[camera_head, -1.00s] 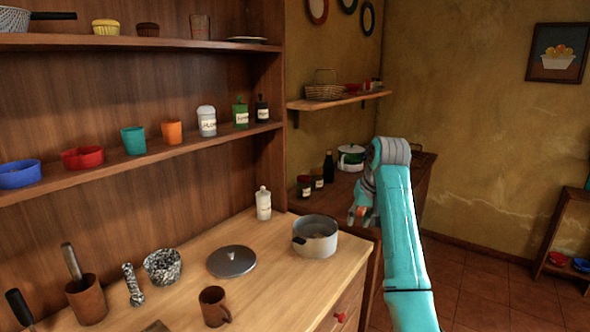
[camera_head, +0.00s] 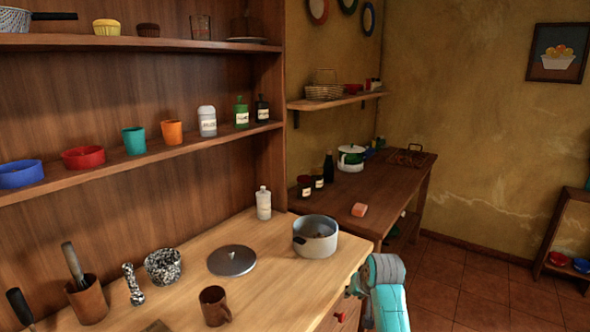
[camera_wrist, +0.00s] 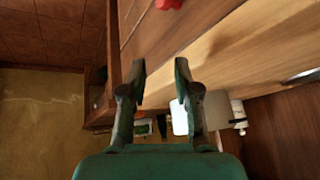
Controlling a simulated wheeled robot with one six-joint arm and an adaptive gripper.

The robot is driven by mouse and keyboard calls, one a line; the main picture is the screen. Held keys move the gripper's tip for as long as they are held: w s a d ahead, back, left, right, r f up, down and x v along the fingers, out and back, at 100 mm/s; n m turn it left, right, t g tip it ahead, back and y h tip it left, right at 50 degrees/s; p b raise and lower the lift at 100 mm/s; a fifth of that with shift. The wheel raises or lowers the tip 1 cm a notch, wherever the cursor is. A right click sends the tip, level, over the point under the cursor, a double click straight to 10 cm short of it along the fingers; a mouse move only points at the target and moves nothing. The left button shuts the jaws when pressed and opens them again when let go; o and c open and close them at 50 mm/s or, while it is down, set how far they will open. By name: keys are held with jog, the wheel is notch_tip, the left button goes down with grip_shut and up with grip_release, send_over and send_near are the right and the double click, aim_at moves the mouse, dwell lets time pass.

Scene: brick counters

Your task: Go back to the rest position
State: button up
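My teal arm shows at the lower right of the head view. My gripper (camera_head: 356,286) is low, beside the front edge of the wooden counter (camera_head: 270,292), and partly hidden by my wrist. In the wrist view my gripper (camera_wrist: 161,66) has its two dark green fingers apart, with nothing held between them. The counter's wood (camera_wrist: 235,50) runs past beyond the fingertips.
Floor (camera_head: 470,290) at right is clear.

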jog(key=s+f+t, duration=0.3)
jog(key=s+f, duration=1.7)
jog(key=s, duration=0.1)
jog(key=s+f+t, duration=0.1)
jog(key=s+f, duration=0.1)
jog(key=s, duration=1)
jog(key=s+d+r+t+h, duration=0.1)
jog(key=s+r, duration=0.2)
jog(key=s, duration=0.7)
jog(key=s+r+t, duration=0.1)
jog(key=s+r, duration=0.3)
jog(key=s, duration=0.5)
jog(key=s+r+t, duration=0.2)
jog(key=s+r, duration=1)
jog(key=r, duration=0.1)
jog(key=shift+r+n, duration=0.25)
jog(key=shift+n, duration=0.05)
